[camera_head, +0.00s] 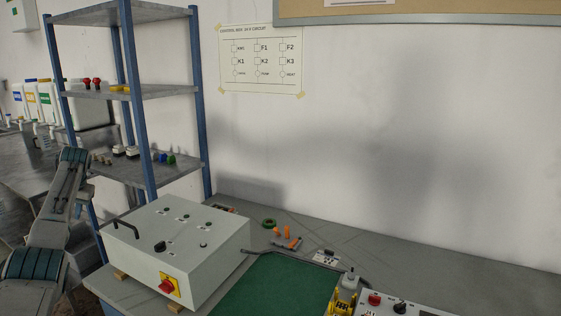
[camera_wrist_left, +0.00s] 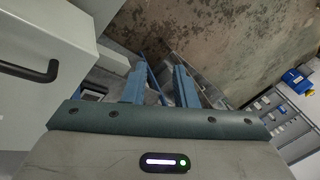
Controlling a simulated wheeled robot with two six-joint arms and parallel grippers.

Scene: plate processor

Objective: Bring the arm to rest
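My left arm (camera_head: 62,205) shows at the left edge of the head view, beside the grey control box and in front of the shelf. Its gripper cannot be made out there. In the left wrist view, two blue fingers of my left gripper (camera_wrist_left: 160,88) stand apart beyond the teal band, with nothing held between them. They point toward the stained floor (camera_wrist_left: 225,40). The control box's side and black handle (camera_wrist_left: 30,72) are at the left of that view. My right arm and gripper are not in view.
The grey control box (camera_head: 185,240) with a red switch stands on the bench. A green mat (camera_head: 265,290), loose small parts and a second panel (camera_head: 395,305) lie to its right. A blue-posted shelf (camera_head: 130,92) stands behind. A drawer unit (camera_wrist_left: 290,115) is at right in the wrist view.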

